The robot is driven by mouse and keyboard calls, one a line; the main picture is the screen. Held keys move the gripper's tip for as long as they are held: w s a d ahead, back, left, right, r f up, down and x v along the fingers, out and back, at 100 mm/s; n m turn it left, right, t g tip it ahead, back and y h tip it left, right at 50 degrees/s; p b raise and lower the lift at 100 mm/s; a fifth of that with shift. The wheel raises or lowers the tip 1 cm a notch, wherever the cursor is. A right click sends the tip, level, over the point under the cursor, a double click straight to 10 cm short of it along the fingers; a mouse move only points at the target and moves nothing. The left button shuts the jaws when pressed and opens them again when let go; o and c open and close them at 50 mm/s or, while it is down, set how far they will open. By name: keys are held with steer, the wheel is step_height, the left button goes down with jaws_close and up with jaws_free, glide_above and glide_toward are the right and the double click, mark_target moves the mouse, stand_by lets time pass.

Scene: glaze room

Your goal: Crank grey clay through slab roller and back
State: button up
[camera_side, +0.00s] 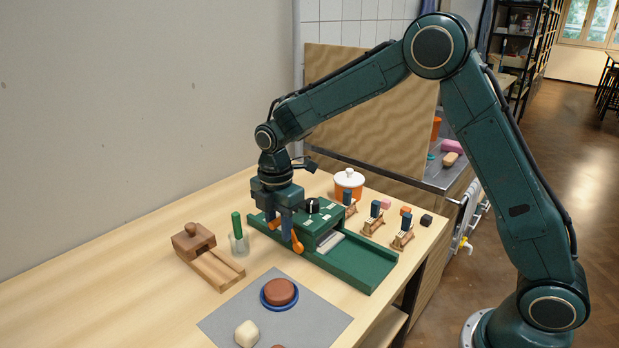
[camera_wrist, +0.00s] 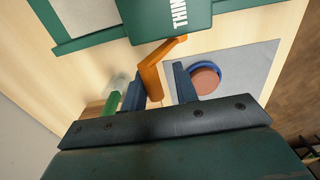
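The green slab roller (camera_side: 365,263) stands on the wooden table, with an orange crank (camera_side: 297,243) on its near side. A pale grey slab (camera_side: 330,241), which looks like the clay, lies on the bed at the right of the roller housing. A pale patch (camera_wrist: 90,14) also shows on the bed in the wrist view. My gripper (camera_side: 289,232) points down at the crank. In the wrist view my gripper (camera_wrist: 160,88) has its fingers apart, one on each side of the crank's orange grip (camera_wrist: 151,82). A gap shows at the right finger; contact at the left is unclear.
A wooden tool (camera_side: 213,265) and a glass with a green stick (camera_side: 238,242) stand left of the roller. A grey mat (camera_side: 315,319) in front holds a blue dish (camera_side: 266,303) with brown clay. A pot (camera_side: 348,186) and several small stamps stand behind.

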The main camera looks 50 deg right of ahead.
steer(key=shift+s+r, duration=0.1)
steer(key=shift+s, duration=0.05)
steer(key=shift+s+r, duration=0.2)
steer(key=shift+s, duration=0.35)
steer(key=shift+s+r, duration=0.2)
steer(key=shift+s, duration=0.35)
steer(key=shift+s, duration=1.5)
steer(key=shift+s+f, duration=0.3)
steer(key=shift+s, duration=0.35)
steer(key=shift+s+f, duration=0.3)
steer(key=shift+s, duration=0.3)
